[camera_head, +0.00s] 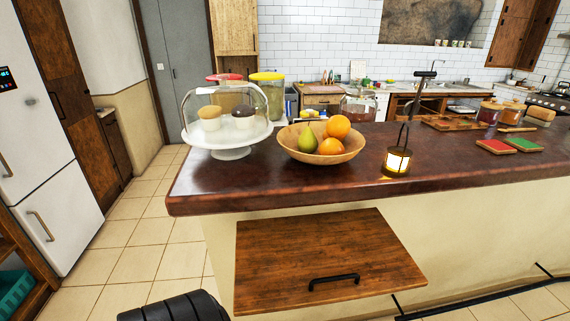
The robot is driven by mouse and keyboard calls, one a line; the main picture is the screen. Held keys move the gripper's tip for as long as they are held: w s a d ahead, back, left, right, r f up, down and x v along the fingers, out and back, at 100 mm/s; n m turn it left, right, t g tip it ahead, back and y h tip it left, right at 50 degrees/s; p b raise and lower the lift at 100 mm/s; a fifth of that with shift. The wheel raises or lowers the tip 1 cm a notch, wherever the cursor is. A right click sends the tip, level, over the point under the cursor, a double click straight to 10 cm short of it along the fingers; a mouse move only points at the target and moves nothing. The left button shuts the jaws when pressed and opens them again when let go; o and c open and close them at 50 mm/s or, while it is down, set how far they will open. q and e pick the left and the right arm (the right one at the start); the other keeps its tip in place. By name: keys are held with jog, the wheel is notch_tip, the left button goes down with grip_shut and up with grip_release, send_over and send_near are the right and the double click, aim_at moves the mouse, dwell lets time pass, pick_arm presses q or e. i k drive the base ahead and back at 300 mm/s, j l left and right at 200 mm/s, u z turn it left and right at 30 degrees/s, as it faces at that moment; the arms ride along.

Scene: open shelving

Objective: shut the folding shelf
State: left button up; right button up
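The folding shelf (320,252) is a brown wooden board on the pale side of the kitchen island, below the countertop. It stands out from the wall, roughly level, with its upper face bare. A black bar handle (334,281) sits near its front edge. A thin black strut (398,304) shows below its right corner. Neither of my grippers is in view. A ribbed black part at the bottom left looks like one of my arm links; it is apart from the shelf in the picture.
The dark countertop (300,188) overhangs above the shelf. It carries a domed cake stand (231,153), a wooden fruit bowl (322,156) and a lit lantern (397,162). A black rail (490,293) runs low at right. Tiled floor (130,255) is clear at left.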

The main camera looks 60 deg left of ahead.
aim_at(283, 262)
jog(key=u, duration=1.45)
